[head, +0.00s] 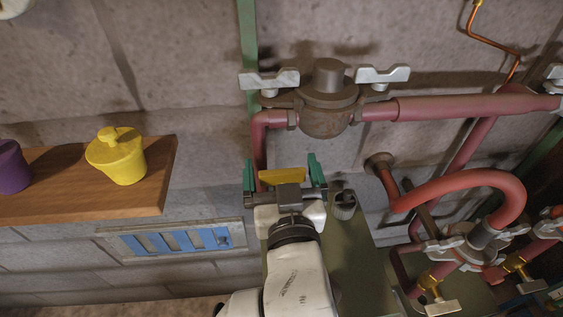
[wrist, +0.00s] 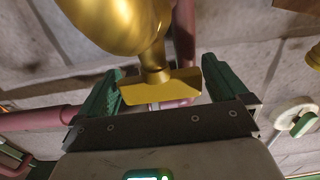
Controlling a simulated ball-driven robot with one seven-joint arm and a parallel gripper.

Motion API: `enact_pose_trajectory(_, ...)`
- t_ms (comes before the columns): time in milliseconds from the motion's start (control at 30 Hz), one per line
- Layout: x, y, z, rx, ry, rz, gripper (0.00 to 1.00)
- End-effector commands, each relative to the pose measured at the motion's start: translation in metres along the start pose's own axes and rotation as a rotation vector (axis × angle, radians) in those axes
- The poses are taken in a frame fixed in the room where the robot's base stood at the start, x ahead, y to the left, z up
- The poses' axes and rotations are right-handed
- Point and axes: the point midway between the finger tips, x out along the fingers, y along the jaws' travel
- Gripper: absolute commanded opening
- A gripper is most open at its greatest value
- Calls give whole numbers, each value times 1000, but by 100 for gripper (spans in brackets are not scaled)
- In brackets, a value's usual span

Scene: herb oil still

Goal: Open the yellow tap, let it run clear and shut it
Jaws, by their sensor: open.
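The yellow tap's flat handle (head: 283,176) shows in the head view between the two green fingers of my gripper (head: 281,166). In the wrist view the same yellow handle (wrist: 160,88) lies crosswise on a short stem below a rounded brass-coloured body (wrist: 120,22). My gripper (wrist: 162,78) is open, with one green finger at each end of the handle. I cannot tell whether the fingers touch it. The tap's outlet and any flow are not visible.
A wooden shelf (head: 80,203) at left holds a yellow lidded pot (head: 118,157) and a purple pot (head: 12,168). Red pipes (head: 450,107) and a round fitting (head: 328,97) with grey wing handles are above. More pipes and brass taps (head: 437,276) crowd the right. A grey cup (head: 344,205) stands right of my gripper.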

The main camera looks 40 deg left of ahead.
Motion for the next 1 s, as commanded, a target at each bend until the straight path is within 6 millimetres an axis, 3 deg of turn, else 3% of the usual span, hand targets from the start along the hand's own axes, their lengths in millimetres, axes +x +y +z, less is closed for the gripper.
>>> enact_pose_trajectory(433,10,0,0,0,0,0,99)
enact_pose_trajectory(900,10,0,0,0,0,0,55)
enact_pose_trajectory(1000,10,0,0,0,-1,-2,55)
